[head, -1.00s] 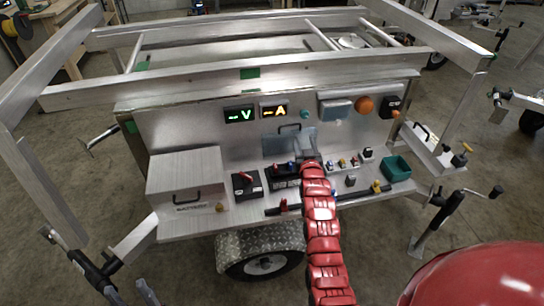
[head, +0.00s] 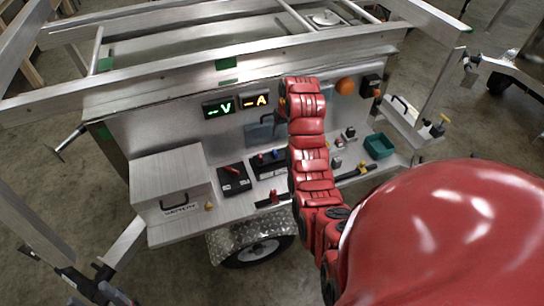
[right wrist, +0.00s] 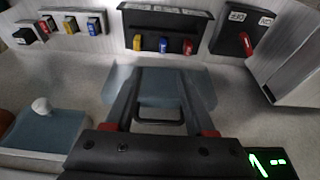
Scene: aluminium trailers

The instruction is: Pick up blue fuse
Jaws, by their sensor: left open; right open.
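Two blue fuses show in the right wrist view. One blue fuse (right wrist: 163,45) sits in a black fuse block (right wrist: 165,20) between a red and a yellow fuse. Another blue fuse (right wrist: 94,26) stands in a small holder beside a yellow and a red one. In the head view the block's blue fuse (head: 275,154) shows left of my red right arm. My right gripper (right wrist: 158,80) is open and empty, apart from both fuses; its fingers are in front of a blue panel with a handle. My arm hides it in the head view. My left gripper (head: 95,297) is open at the bottom left edge.
A black switch box with a red lever (head: 233,180) and a metal case (head: 173,185) stand left of the fuse block. A green bin (head: 379,146) is to the right. Frame rails (head: 210,78) cross above the panel. A blue-grey box (right wrist: 45,135) is near my right gripper.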

